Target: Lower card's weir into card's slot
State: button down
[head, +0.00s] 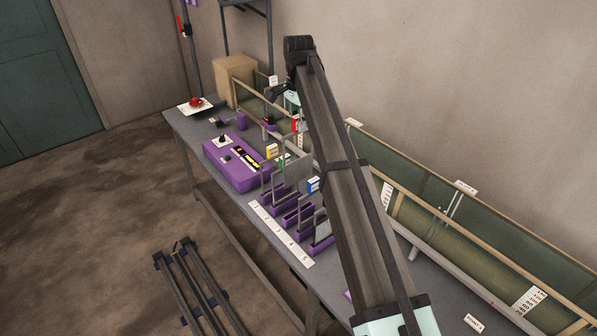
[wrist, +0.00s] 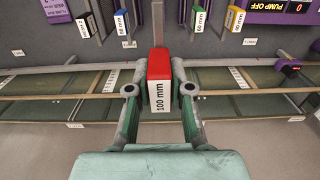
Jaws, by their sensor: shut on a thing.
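My gripper (wrist: 159,88) is shut on a weir's red-topped handle (wrist: 159,64), labelled 100 mm. The handle also shows in the head view as a small red patch (head: 296,123) beside the far part of the flume. The weir's plate is mostly hidden, and I cannot tell whether it is in a slot. The glass-sided flume (wrist: 60,106) runs across the wrist view below my gripper; its slots are not clear. A white card (head: 196,106) with a red object on it lies at the table's far end; its writing is too small to read.
A rack of purple holders (head: 282,205) holds other weirs, with blue (wrist: 121,22), green (wrist: 198,18) and yellow (wrist: 235,18) handles. A numbered strip (head: 281,236) lies before it. A purple pump box (head: 232,165) and a cardboard box (head: 235,80) stand farther back.

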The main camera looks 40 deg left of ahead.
jog(key=shift+r, duration=0.25)
jog(key=shift+r, duration=2.35)
jog(key=shift+r, duration=1.25)
